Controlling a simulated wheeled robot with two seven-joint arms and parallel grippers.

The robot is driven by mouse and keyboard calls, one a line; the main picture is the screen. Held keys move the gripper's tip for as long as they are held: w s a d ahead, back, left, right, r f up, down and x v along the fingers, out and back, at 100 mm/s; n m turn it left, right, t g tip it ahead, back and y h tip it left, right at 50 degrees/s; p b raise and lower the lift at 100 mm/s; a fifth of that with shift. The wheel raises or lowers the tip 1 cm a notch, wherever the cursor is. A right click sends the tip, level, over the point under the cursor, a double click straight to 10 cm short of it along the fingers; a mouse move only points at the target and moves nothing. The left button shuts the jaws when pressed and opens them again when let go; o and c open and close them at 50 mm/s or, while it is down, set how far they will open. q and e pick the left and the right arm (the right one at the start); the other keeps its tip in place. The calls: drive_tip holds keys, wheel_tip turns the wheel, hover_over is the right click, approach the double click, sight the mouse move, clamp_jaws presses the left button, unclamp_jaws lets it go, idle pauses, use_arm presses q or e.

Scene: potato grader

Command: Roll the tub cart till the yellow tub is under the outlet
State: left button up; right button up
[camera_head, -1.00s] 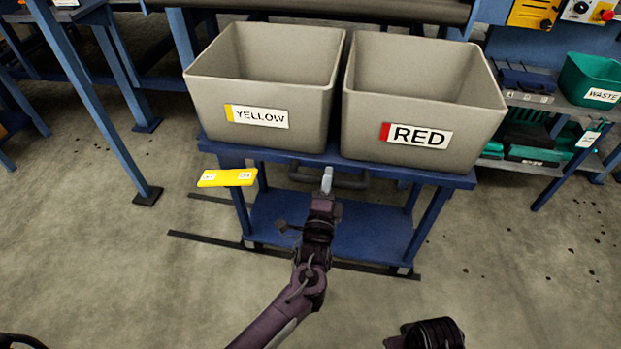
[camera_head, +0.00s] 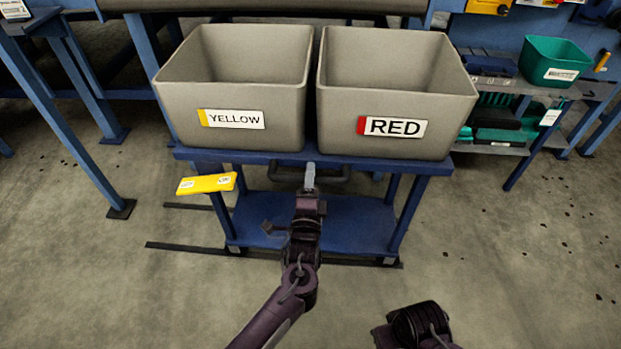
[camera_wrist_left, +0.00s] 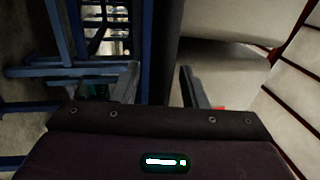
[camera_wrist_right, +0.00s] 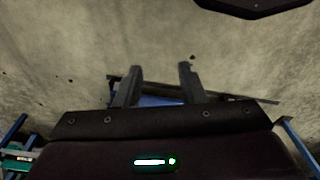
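The blue tub cart (camera_head: 330,160) stands ahead, with a dark handle (camera_head: 337,180) under its front top edge. The yellow tub (camera_head: 226,133), a grey bin labelled YELLOW, sits on its left half. The red tub (camera_head: 395,145), labelled RED, sits beside it on the right. My left gripper (camera_head: 309,176) is at the handle in the head view. In the left wrist view its fingers (camera_wrist_left: 160,88) are apart, with a dark bar behind the gap; I cannot tell contact. My right gripper (camera_wrist_right: 160,84) is open and empty above the floor. I cannot make out the outlet.
A yellow tag plate (camera_head: 206,184) sticks out at the cart's left front. Dark floor strips (camera_head: 190,249) run under the cart. A blue post (camera_head: 75,130) stands left. A green waste bin (camera_head: 555,62) is on a shelf at right. The floor in front is clear.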

use_arm(q)
drive_tip(key=shift+s+f, duration=0.15)
drive_tip(key=shift+s, duration=0.15)
drive_tip(key=s+f+p, duration=0.1)
drive_tip(key=s, duration=0.6)
use_arm(e)
drive_tip(key=f, duration=0.3)
drive_tip(key=shift+w+d+f, duration=0.15)
drive_tip(key=shift+d+f, duration=0.05)
drive_tip(key=shift+f, duration=0.1)
use_arm(q)
drive_tip(key=shift+a+f, duration=0.1)
drive_tip(key=shift+f, duration=0.05)
